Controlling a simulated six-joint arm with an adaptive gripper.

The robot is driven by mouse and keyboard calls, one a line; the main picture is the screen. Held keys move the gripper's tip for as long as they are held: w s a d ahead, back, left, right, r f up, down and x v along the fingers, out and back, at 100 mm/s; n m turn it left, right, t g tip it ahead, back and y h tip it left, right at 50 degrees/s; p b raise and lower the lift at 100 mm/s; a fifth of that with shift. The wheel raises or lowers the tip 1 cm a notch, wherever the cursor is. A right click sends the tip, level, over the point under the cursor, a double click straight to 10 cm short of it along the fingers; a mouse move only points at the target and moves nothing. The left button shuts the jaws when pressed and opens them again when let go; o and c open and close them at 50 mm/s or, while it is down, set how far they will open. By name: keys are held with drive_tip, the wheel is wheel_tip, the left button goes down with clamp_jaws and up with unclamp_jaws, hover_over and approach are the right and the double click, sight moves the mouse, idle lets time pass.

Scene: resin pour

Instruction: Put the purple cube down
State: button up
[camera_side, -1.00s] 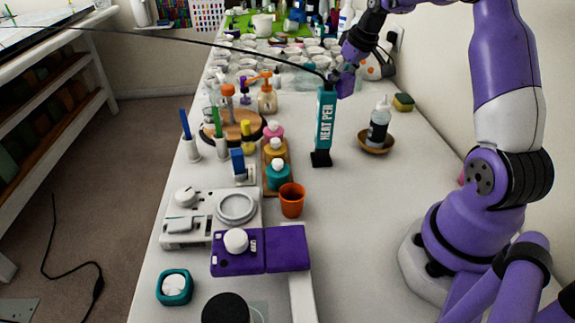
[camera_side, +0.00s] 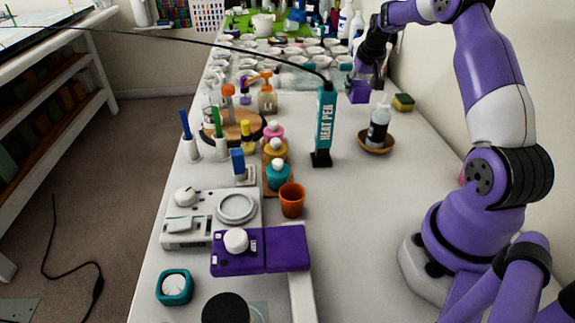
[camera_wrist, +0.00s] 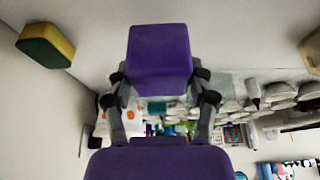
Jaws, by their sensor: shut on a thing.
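The purple cube (camera_side: 358,92) is held at the end of my arm, toward the far right of the table in the side view. It also shows large in the wrist view (camera_wrist: 159,60), between the two dark fingers. My gripper (camera_side: 365,74) is shut on it, with a finger on each side in the wrist view (camera_wrist: 160,90). The cube appears to be above the table, just right of the heat pen's top in the picture. The exact gap below it cannot be told.
The upright teal heat pen (camera_side: 325,125) with its cable stands left of the cube. A bottle in a wooden bowl (camera_side: 377,142) stands nearer the camera. A green and yellow sponge (camera_side: 403,102) lies right. Many white cups (camera_side: 290,52) stand behind. Table right of the heat pen is mostly clear.

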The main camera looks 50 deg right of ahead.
sight(358, 99)
drive_tip(key=shift+f, duration=2)
drive_tip(key=shift+f, duration=0.2)
drive_tip(key=o, duration=1.2)
drive_tip(key=shift+o, duration=0.2)
drive_tip(key=shift+r, duration=0.1)
